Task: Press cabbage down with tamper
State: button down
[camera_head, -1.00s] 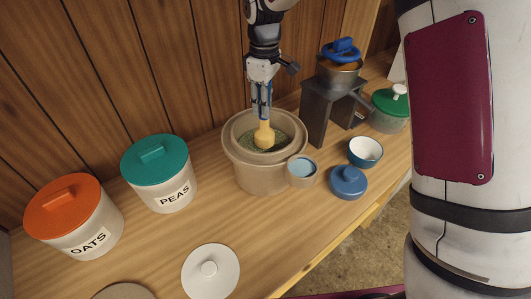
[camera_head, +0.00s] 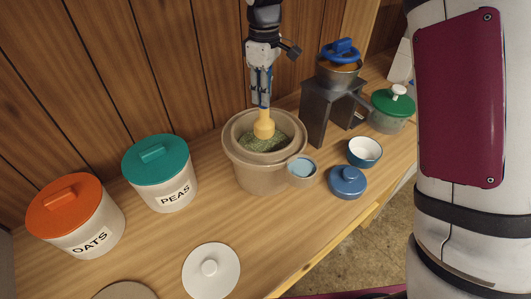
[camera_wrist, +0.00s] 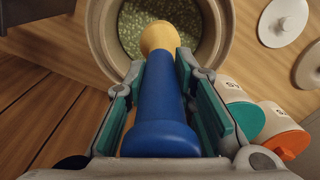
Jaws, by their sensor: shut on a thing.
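The tamper has a yellow head (camera_head: 264,126) and a blue handle (camera_wrist: 160,95). My gripper (camera_head: 261,92) is shut on the blue handle, with a finger on each side in the wrist view (camera_wrist: 162,85). The tamper hangs head down over the beige crock (camera_head: 262,178). Shredded green cabbage (camera_head: 262,144) shows inside the crock, around and below the head; it also shows in the wrist view (camera_wrist: 130,28). I cannot tell if the head touches the cabbage.
A small cup (camera_head: 302,169) stands against the crock's right. A dark stand (camera_head: 318,108) with a pot is behind right. PEAS (camera_head: 172,192) and OATS (camera_head: 92,238) canisters stand left.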

jog(key=shift+r, duration=3.6)
